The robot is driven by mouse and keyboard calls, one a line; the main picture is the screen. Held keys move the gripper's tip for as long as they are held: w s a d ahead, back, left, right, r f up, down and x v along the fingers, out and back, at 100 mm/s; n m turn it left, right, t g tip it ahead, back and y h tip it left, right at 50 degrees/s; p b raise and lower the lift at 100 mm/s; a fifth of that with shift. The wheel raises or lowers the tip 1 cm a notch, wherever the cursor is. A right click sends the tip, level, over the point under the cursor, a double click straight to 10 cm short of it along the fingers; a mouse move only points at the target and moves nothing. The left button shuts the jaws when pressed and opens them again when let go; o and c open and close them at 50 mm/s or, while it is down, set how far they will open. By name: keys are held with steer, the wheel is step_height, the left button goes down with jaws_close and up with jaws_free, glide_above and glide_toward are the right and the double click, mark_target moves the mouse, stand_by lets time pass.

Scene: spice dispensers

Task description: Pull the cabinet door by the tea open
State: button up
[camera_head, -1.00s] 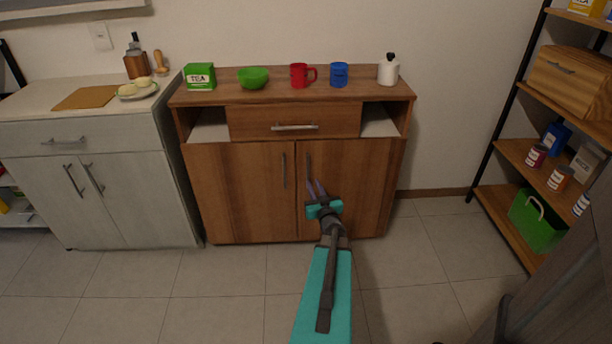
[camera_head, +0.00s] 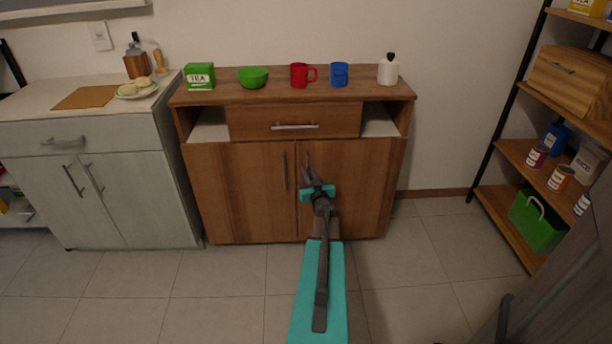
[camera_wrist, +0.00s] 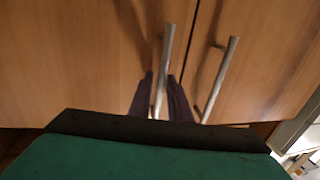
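The brown cabinet has two closed doors. The left door (camera_head: 240,195) lies below the green tea box (camera_head: 200,76), which stands on the cabinet's left top. Its upright bar handle (camera_head: 285,171) is near the middle seam. The right door (camera_head: 352,190) has a matching handle (camera_head: 307,163). My gripper (camera_head: 311,176) is in front of the right door at the lower part of its handle. In the wrist view, my open fingers (camera_wrist: 160,98) lie on either side of one handle (camera_wrist: 164,65); contact cannot be told. The other handle (camera_wrist: 221,75) is to the right, outside the fingers.
A drawer (camera_head: 294,121) sits above the doors. A bowl, two mugs and a white bottle stand on top. A grey cabinet (camera_head: 105,190) adjoins at left; an open shelf (camera_head: 510,215) is at right. The floor in front is clear.

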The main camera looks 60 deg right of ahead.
jaws_close()
